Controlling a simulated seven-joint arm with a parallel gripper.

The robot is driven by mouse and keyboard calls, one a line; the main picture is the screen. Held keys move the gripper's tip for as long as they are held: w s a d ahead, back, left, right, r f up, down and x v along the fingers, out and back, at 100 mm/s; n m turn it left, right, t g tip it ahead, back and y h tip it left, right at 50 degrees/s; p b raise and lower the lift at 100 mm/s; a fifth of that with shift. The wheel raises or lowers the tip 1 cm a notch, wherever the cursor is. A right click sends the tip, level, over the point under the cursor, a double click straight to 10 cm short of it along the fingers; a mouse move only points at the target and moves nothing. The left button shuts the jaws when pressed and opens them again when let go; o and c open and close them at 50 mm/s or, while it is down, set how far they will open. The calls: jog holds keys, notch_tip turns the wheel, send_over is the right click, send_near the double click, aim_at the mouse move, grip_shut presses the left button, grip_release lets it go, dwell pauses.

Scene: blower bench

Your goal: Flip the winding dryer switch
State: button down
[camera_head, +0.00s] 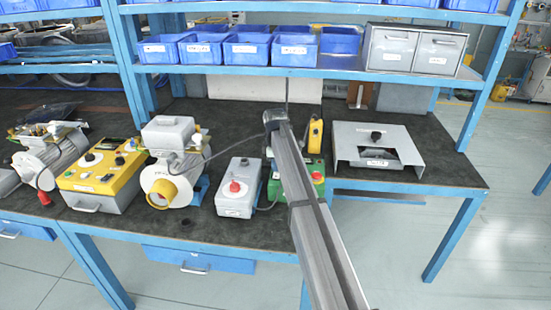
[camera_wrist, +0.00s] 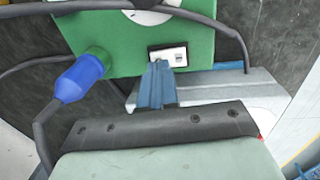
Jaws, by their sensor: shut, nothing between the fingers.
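No readable label names the winding dryer.
A blue plug (camera_wrist: 80,78) with a dark cable sits left of my fingers. In the head view, a grey box with a red knob (camera_head: 236,188) stands left of the green box. A grey metal stand (camera_head: 378,150) is at the right. A shelf (camera_head: 300,72) runs above the bench.

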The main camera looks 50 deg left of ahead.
jog(key=shift+f, duration=0.4)
jog(key=shift+w+a+f, duration=0.15)
jog(key=shift+f, duration=0.1)
jog(key=shift+s+d, duration=0.2)
jog(key=shift+s+d+r, duration=0.1)
jog(key=shift+s+d, duration=0.35)
jog(key=shift+r, duration=0.2)
notch_tip(320, 180, up, 14)
jog(key=s+d, duration=0.1)
jog(key=shift+f, duration=0.2)
dwell(0.5)
